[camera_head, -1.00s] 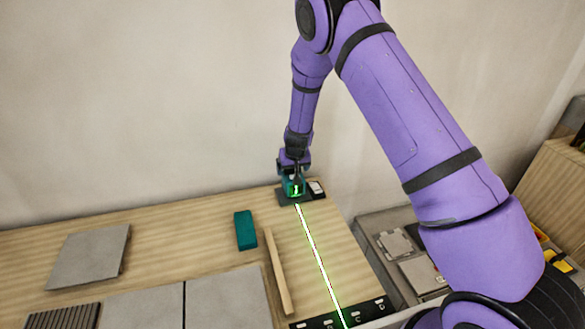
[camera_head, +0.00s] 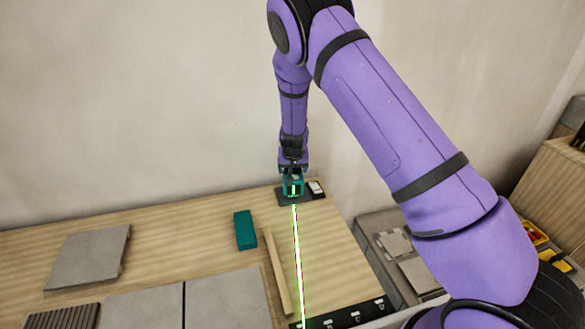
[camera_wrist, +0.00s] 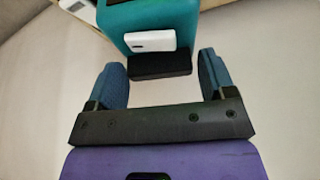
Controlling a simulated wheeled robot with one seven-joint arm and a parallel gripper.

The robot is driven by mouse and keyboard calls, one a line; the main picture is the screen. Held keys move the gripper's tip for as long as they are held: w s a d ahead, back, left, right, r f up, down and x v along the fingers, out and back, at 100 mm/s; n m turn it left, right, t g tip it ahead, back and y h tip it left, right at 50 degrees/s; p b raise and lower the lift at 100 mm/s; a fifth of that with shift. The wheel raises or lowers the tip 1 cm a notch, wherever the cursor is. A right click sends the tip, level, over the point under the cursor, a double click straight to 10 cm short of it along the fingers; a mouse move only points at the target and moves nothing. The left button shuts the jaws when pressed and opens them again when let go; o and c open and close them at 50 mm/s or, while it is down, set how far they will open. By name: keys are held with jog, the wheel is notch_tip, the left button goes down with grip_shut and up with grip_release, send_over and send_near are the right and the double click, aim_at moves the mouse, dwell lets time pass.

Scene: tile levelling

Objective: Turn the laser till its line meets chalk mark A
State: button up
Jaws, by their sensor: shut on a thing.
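The teal laser (camera_head: 293,187) stands on a dark base at the back right of the wooden bench. My gripper (camera_head: 293,171) is shut on the laser from above; in the wrist view the blue finger pads (camera_wrist: 163,78) are either side of its back part, and the teal body (camera_wrist: 160,18) shows beyond. The bright green line (camera_head: 298,260) runs from the laser towards the front and crosses the black strip (camera_head: 342,313) near its left end. Chalk mark A is not clearly readable there; the line covers or lies close to the leftmost mark. Other pale marks lie to the right.
A wooden strip (camera_head: 277,272) and a teal block (camera_head: 245,230) lie left of the line. Grey tiles (camera_head: 90,255) are on the bench. A small black-and-white item (camera_head: 316,187) sits right beside the laser. A grey tray (camera_head: 385,235) stands off the bench's right edge.

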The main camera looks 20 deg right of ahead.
jog(key=o, duration=0.7)
jog(key=v, duration=1.1)
jog(key=shift+f, duration=0.1)
